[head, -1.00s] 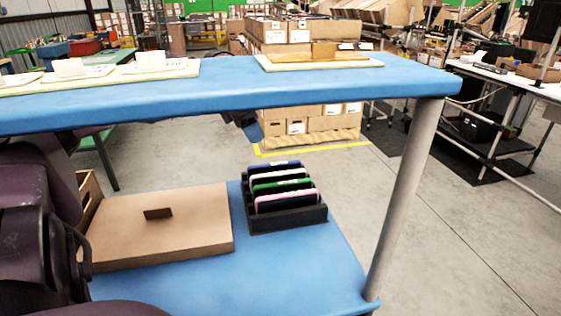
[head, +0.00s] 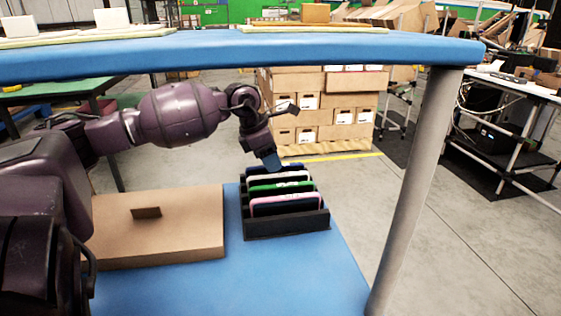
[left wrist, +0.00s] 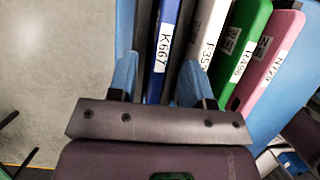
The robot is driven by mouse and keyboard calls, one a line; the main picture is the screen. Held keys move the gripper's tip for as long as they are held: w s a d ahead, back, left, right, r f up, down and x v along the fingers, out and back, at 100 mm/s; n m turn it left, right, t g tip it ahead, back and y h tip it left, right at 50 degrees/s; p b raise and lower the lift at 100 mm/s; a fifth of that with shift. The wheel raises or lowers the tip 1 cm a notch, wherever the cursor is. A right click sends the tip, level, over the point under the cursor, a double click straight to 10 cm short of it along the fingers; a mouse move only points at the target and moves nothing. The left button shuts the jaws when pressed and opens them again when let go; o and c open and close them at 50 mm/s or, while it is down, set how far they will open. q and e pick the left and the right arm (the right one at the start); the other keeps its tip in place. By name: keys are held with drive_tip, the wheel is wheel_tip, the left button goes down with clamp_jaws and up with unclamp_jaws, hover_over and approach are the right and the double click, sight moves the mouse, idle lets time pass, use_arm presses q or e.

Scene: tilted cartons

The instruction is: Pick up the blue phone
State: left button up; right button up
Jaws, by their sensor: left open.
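The blue phone (head: 289,168) stands on edge at the far end of a black slotted rack (head: 290,225). In the left wrist view, the blue phone (left wrist: 163,45) bears a white label reading K667. My left gripper (head: 272,162) is at the far end of the rack, by the blue phone. In the left wrist view, my left gripper (left wrist: 157,82) is open, with its two blue-tipped fingers on either side of the blue phone; I cannot tell whether they touch it. My right gripper is not in view.
White (left wrist: 209,38), green (left wrist: 240,45) and pink (left wrist: 272,60) phones stand beside the blue one, close to one finger. A brown carton (head: 160,225) lies left of the rack on the blue lower shelf (head: 235,285). The upper shelf (head: 300,50) and a grey post (head: 415,190) bound the space.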

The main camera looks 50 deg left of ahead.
use_arm(q)
drive_tip(key=shift+w+d+f, duration=0.1)
drive_tip(key=shift+w+f, duration=0.1)
drive_tip(key=shift+f, duration=0.5)
drive_tip(key=shift+r, duration=0.25)
drive_tip(key=shift+c, duration=0.2)
clamp_jaws()
drive_tip(key=shift+r, duration=0.1)
